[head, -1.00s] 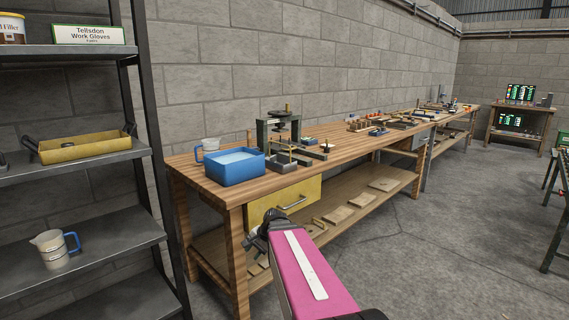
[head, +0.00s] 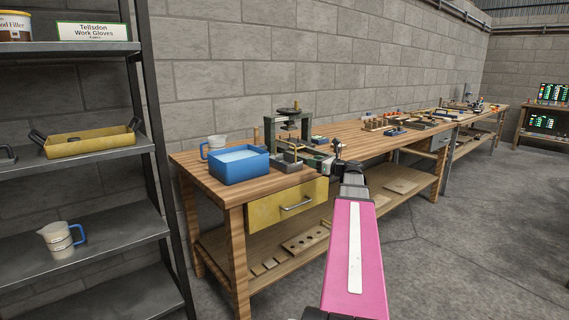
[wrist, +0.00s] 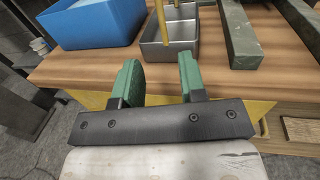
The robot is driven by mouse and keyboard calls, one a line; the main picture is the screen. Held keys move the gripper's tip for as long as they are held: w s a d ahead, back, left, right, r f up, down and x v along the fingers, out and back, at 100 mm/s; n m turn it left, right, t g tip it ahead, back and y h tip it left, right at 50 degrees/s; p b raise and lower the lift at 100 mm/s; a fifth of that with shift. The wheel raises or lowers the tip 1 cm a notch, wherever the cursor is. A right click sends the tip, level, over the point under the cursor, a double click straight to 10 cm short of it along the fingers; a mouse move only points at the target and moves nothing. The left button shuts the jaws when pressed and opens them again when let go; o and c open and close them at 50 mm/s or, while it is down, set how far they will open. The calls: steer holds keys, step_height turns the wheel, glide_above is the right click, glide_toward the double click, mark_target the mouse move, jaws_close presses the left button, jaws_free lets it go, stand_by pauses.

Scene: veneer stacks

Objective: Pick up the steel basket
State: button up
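The steel basket (head: 289,167) is a small grey metal box on the workbench, right of the blue tub and in front of the press. In the wrist view the steel basket (wrist: 170,53) stands upright near the bench edge, with a yellow handle rising from it. My gripper (wrist: 158,72) is open, its two green fingers apart and nothing between them. The fingers point at the basket from the bench's front side and appear short of it. In the head view my gripper (head: 325,165) is small, just right of the basket.
A blue tub (head: 240,167) sits left of the basket. The dark green press (head: 305,130) stands close behind and right of it. A yellow drawer (head: 270,208) is under the bench top (head: 213,185). A metal shelf unit (head: 100,245) stands at the left.

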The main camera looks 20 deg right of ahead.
mark_target(295, 163)
steer(key=shift+r+x, duration=0.15)
steer(key=shift+x, duration=2.5)
steer(key=shift+r+x, duration=0.15)
steer(key=shift+x, duration=2.5)
steer(key=shift+w+d, duration=0.1)
jaws_close()
